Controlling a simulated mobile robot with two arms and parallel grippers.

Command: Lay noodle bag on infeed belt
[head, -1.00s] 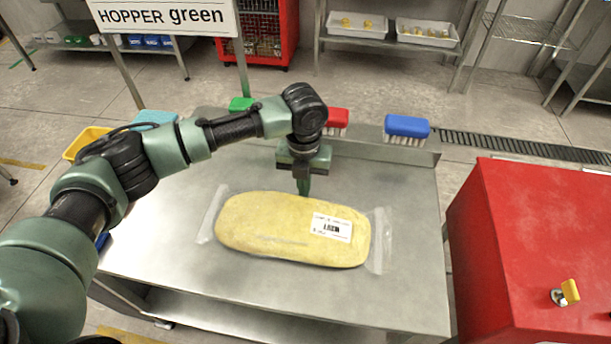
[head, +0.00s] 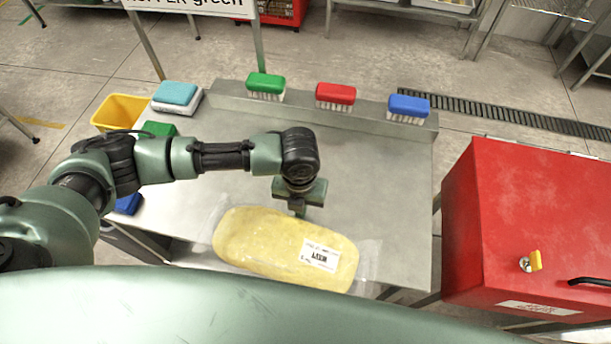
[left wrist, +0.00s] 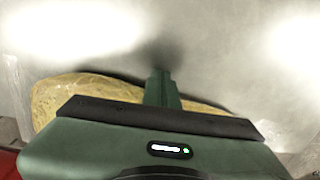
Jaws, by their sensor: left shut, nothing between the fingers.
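The noodle bag (head: 270,245) is a long yellow pack with a white label and clear end flaps. It lies flat on the steel table (head: 380,180), at the front edge, and its near side seems to overhang. My left gripper (head: 299,211) points down at the bag's far side, shut and empty. In the left wrist view the shut fingers (left wrist: 161,92) stand in front of the yellow bag (left wrist: 60,98); contact is unclear. My right gripper is out of view. No infeed belt is visible.
Green (head: 266,84), red (head: 336,94) and blue (head: 409,106) brushes stand along the table's rear ledge. A yellow bin (head: 122,112) and a teal-topped block (head: 175,95) are at the left. A red cabinet (head: 530,220) stands right. The table's right half is clear.

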